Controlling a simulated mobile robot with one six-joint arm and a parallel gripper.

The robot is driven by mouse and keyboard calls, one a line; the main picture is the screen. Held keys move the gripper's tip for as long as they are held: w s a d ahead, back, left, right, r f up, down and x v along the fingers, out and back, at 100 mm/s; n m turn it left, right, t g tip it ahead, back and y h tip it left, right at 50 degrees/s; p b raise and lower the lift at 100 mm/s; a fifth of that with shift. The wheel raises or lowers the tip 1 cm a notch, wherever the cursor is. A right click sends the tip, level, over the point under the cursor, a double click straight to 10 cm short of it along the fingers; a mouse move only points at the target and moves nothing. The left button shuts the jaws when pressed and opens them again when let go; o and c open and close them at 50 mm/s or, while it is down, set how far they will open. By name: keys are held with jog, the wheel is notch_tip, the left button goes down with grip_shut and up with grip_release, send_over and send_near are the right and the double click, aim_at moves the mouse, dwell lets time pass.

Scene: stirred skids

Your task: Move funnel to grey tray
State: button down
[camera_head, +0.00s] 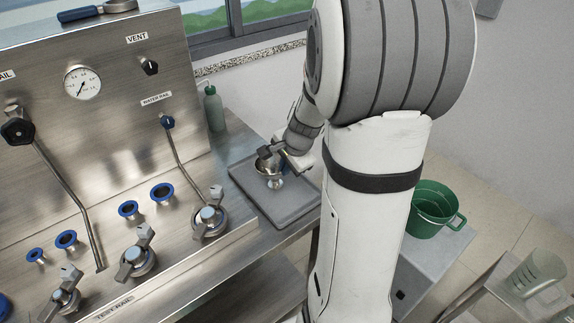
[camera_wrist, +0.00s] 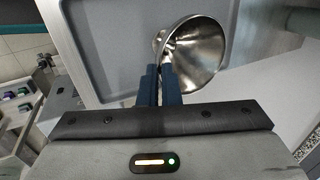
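The funnel (camera_head: 270,167) is shiny metal, with its wide mouth up and its narrow end down. It is over the grey tray (camera_head: 288,213), inside the tray's outline in the head view. I cannot tell whether its lower end touches the tray floor. My gripper (camera_head: 282,160) is at the funnel's rim. In the wrist view, the blue fingers of my gripper (camera_wrist: 160,78) are close together with the rim of the funnel (camera_wrist: 197,57) pinched between them. The grey tray (camera_wrist: 105,40) lies behind it. My arm hides part of the tray's right side.
A steel panel (camera_head: 100,130) with a gauge, valves and blue-ringed ports stands left of the tray. A green bottle (camera_head: 214,108) stands behind the tray. A green bucket (camera_head: 428,211) and a clear jug (camera_head: 535,272) are at the right. The tray's front part is bare.

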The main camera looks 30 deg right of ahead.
jog(key=shift+f+b, duration=0.55)
jog(key=shift+f, duration=0.05)
jog(key=c, duration=1.6)
grip_release()
jog(key=shift+o, duration=0.2)
jog(key=shift+r, duration=0.1)
jog(key=p+v, duration=0.5)
jog(key=v, duration=0.2)
